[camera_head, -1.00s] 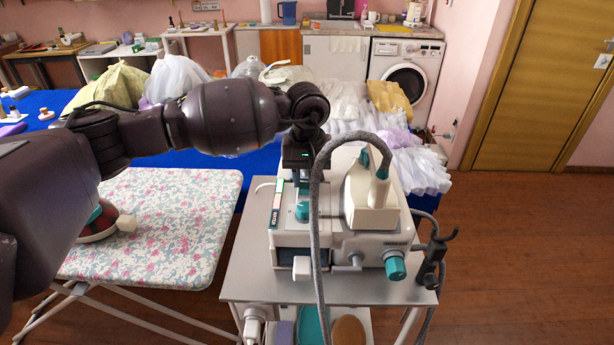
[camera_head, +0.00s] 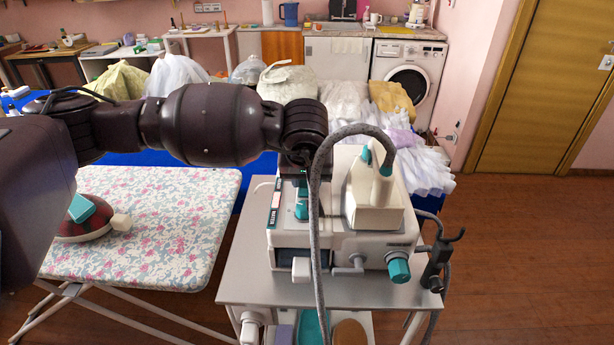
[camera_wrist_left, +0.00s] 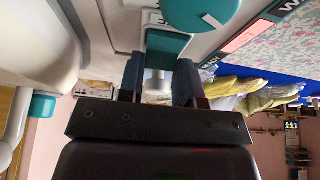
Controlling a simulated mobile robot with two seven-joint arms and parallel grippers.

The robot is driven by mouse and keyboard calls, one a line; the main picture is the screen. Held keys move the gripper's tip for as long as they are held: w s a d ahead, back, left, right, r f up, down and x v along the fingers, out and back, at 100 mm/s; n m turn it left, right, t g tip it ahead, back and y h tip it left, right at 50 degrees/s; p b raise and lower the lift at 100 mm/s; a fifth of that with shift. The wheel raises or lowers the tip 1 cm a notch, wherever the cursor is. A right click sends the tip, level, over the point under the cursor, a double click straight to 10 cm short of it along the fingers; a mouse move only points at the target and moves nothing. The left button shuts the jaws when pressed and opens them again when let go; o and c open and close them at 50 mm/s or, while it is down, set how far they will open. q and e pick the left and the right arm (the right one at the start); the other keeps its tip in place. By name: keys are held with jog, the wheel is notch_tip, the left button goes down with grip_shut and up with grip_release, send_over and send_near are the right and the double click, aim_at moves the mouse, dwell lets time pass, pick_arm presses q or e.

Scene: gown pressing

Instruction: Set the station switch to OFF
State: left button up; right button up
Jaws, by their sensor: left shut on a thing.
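The pressing station (camera_head: 345,245) is a white and grey machine on a metal cart. My left gripper (camera_wrist_left: 158,78) points down over its top left part. In the left wrist view the fingers close around a teal block with a pale stem (camera_wrist_left: 168,48), which looks like the station switch. A round teal dial with a white line (camera_wrist_left: 205,14) sits beside it. In the head view a teal part (camera_head: 301,208) shows just below my gripper, whose fingertips are mostly hidden by the wrist. The switch markings are too small to read. My right gripper is not in view.
A white steam iron (camera_head: 375,200) with a grey hose stands on the station's right side. The hose arches in front of my wrist. A floral ironing board (camera_head: 170,215) with a dark red iron (camera_head: 85,222) is at left. Clothes lie on the blue table behind.

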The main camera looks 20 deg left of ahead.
pick_arm(q)
jog(key=o, duration=0.9)
jog(key=shift+r, duration=0.1)
jog(key=v, duration=1)
jog(key=shift+s+r+p, duration=0.1)
jog(key=shift+r+p, duration=0.15)
jog(key=shift+p, duration=0.1)
